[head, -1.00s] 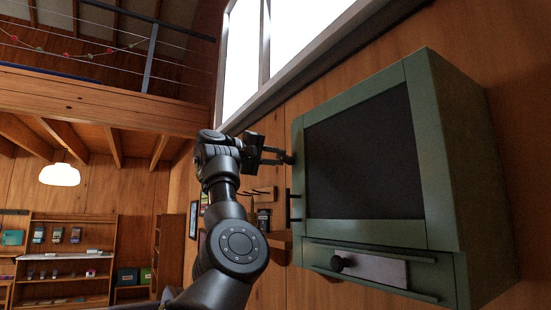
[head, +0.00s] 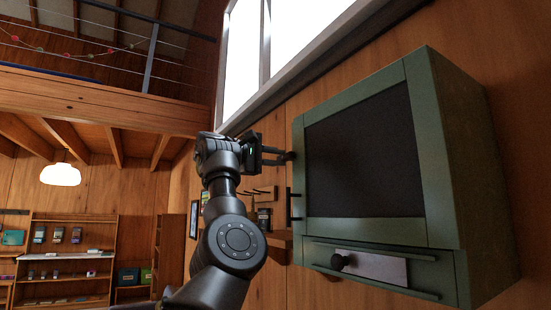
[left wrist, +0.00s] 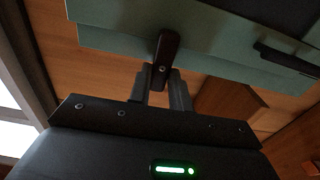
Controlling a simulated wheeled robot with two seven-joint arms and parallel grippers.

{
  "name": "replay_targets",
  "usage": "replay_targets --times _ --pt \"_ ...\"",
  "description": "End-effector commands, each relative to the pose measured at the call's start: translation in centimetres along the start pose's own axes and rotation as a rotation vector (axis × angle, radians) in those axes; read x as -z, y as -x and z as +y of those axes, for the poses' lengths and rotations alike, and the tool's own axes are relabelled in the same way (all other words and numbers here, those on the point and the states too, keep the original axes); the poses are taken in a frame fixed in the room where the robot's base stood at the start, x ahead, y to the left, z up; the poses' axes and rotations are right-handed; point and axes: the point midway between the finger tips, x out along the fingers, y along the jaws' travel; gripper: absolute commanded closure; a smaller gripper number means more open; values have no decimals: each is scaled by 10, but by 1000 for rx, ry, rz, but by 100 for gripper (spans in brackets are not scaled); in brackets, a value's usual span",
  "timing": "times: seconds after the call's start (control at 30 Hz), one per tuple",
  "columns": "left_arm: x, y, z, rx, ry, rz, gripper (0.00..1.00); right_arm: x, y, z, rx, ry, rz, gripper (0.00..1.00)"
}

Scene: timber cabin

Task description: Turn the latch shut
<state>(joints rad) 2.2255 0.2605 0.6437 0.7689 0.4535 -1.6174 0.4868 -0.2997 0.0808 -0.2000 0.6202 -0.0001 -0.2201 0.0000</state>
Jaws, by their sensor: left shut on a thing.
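A green wall cabinet (head: 438,150) with a dark door panel (head: 362,155) fills the right of the head view. Its door looks closed. The latch, a small dark bar with a screw head, shows at the cabinet's edge in the left wrist view (left wrist: 168,48). My left gripper (head: 287,157) reaches the cabinet's left edge from the left. In the left wrist view its two fingers (left wrist: 163,86) are shut on the latch's near end. In the head view the gripper mostly hides the latch. My right gripper is not in view.
A black bar handle (head: 291,206) stands out from the door's left edge, just below my gripper. A window (head: 290,40) is above. Shelves (head: 65,260) stand far off at left.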

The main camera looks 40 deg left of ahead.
Motion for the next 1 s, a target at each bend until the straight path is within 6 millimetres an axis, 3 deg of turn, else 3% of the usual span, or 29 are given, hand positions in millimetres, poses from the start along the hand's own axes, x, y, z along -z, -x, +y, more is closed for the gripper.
replay_targets --times 0.27,0.3,0.47,0.77,1.0 --pt "0 1 1 -3 2 3 100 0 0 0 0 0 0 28" --pt "0 1 1 -3 2 3 77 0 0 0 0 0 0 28" --pt "0 0 1 -2 1 1 58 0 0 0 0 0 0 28" --pt "0 2 0 -1 0 1 58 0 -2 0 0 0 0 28" --pt "1 38 -4 -4 1 2 58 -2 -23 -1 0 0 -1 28"
